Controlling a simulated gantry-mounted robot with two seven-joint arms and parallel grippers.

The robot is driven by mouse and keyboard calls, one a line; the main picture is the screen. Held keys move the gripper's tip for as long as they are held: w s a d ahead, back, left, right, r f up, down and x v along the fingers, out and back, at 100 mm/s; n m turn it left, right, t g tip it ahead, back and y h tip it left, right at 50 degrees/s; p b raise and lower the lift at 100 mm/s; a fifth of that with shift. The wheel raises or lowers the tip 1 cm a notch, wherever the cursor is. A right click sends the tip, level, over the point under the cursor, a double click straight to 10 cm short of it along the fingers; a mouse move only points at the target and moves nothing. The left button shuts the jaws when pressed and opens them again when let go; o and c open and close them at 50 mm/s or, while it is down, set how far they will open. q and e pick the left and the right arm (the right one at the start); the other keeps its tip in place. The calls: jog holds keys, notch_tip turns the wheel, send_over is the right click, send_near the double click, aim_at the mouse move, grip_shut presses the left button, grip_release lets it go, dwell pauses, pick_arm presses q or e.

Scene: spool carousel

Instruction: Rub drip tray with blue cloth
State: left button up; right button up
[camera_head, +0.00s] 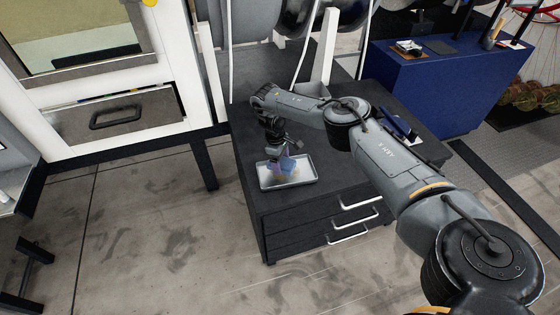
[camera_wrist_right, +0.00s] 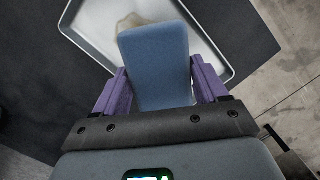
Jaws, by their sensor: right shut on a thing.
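The drip tray (camera_head: 304,172) is a shallow light-grey tray on top of the dark drawer cabinet, near its front left corner. In the right wrist view the tray (camera_wrist_right: 226,48) shows a pale yellowish stain (camera_wrist_right: 130,21) beyond the cloth. My right gripper (camera_head: 283,163) points down over the tray. It is shut on the blue cloth (camera_wrist_right: 155,60), a folded block held between its purple fingers. The cloth (camera_head: 288,166) appears at or just above the tray floor; I cannot tell whether it touches. My left gripper is not in view.
The dark cabinet (camera_head: 256,207) has drawers with silver handles. A white-framed unit (camera_head: 40,120) with a drawer stands at the left. A blue cabinet (camera_head: 425,85) stands at the back right. Large spools are at the back. The floor in front is clear.

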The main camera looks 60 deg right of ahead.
aim_at(282, 162)
jog(key=shift+r+p, duration=1.75)
jog(key=shift+r, duration=0.05)
